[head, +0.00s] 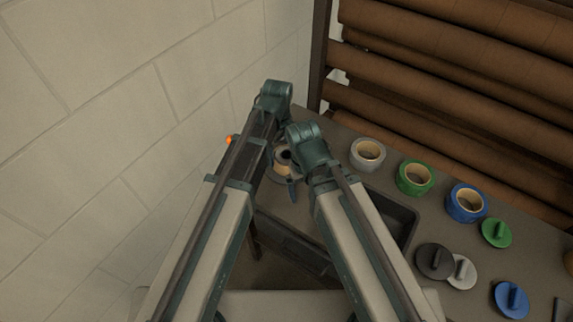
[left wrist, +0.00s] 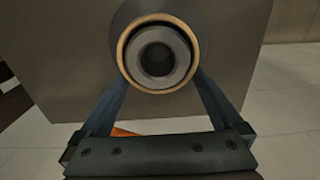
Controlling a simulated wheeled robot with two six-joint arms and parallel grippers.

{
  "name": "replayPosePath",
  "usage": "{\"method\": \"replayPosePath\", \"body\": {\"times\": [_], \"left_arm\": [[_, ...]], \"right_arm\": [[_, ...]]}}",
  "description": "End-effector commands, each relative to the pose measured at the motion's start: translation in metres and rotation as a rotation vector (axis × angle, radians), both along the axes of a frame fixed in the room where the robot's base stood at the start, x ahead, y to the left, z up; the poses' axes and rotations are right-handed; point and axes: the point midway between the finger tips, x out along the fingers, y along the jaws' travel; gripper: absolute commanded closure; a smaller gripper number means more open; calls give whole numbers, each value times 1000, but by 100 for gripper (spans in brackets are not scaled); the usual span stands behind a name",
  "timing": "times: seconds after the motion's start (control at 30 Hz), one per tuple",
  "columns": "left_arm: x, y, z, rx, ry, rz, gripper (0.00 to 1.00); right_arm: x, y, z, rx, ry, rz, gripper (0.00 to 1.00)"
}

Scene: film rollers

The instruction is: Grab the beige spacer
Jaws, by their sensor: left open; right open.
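I cannot pick out the beige spacer with certainty. A small tan piece (head: 569,262) is cut off at the right edge of the head view; I cannot tell whether it is the spacer. My left gripper (left wrist: 160,82) is open in the left wrist view, its two blue fingers either side of a dark roll with a beige inner ring (left wrist: 122,60) and a grey, hollow core. I cannot tell whether they touch it. In the head view this roll (head: 284,158) shows between my arms, with my left gripper (head: 274,150) mostly hidden there. My right gripper (head: 292,190) is open and largely hidden by its arm.
Grey (head: 368,154), green (head: 415,178) and blue (head: 466,203) rolls stand on the table. Green (head: 496,233), dark (head: 435,261), pale grey (head: 462,272) and blue (head: 512,299) knobbed discs lie nearer. A dark tray (head: 408,222) is beside my right arm. A wall borders the left; brown rollers the back.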

Motion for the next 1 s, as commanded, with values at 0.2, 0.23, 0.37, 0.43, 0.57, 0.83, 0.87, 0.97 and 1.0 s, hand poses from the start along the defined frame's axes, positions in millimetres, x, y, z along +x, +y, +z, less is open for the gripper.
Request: {"method": "replayPosePath", "body": {"times": [0.2,0.23,0.37,0.43,0.57,0.83,0.87,0.97,1.0], "left_arm": [[0,0,-18,0,0,0,0],[0,0,-17,0,0,0,0],[0,0,-16,0,0,0,0],[0,0,-16,0,0,0,9],[0,0,-16,0,0,0,32],[0,0,-16,0,0,0,67],[0,0,-16,0,0,0,67],[0,0,-16,0,0,0,67],[0,0,-16,0,0,0,67]], "right_arm": [[0,0,-18,0,0,0,0],[0,0,-18,0,0,0,0],[0,0,-16,0,0,0,0],[0,0,-16,0,0,0,0],[0,0,-16,0,0,0,0],[0,0,-16,0,0,0,0],[0,0,-16,0,0,0,0],[0,0,-16,0,0,0,0],[0,0,-16,0,0,0,0]]}}
